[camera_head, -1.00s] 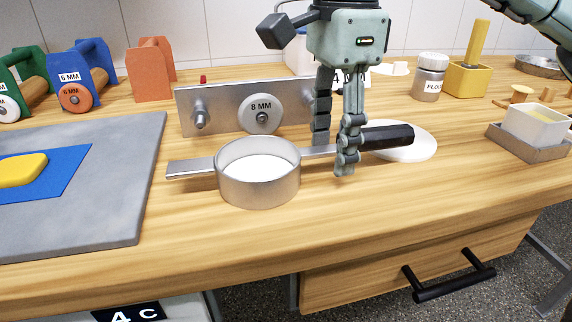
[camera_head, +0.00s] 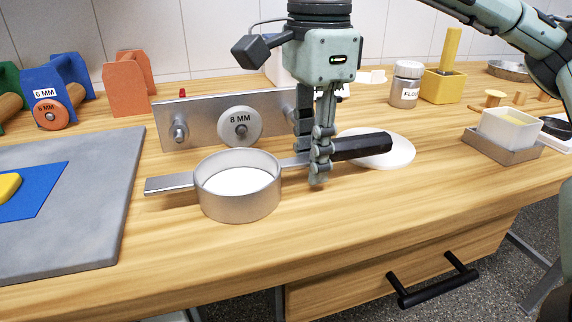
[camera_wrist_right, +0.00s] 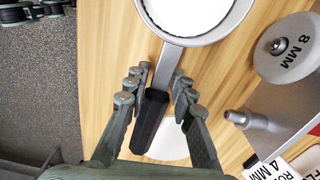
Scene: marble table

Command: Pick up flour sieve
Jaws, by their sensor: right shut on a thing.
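The flour sieve is a round metal ring (camera_head: 237,195) with white inside, a flat metal tab to the left and a black handle (camera_head: 362,146) to the right. It sits level at the wooden table; I cannot tell whether it is raised. My left gripper is not in view.
A metal holder with an 8 MM disc (camera_head: 240,126) stands close behind the sieve. A white round plate (camera_head: 398,153) lies under the handle. A grey slab (camera_head: 95,195) is left. The flour jar (camera_head: 405,85) and white tub (camera_head: 508,132) are right. The table in front is clear.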

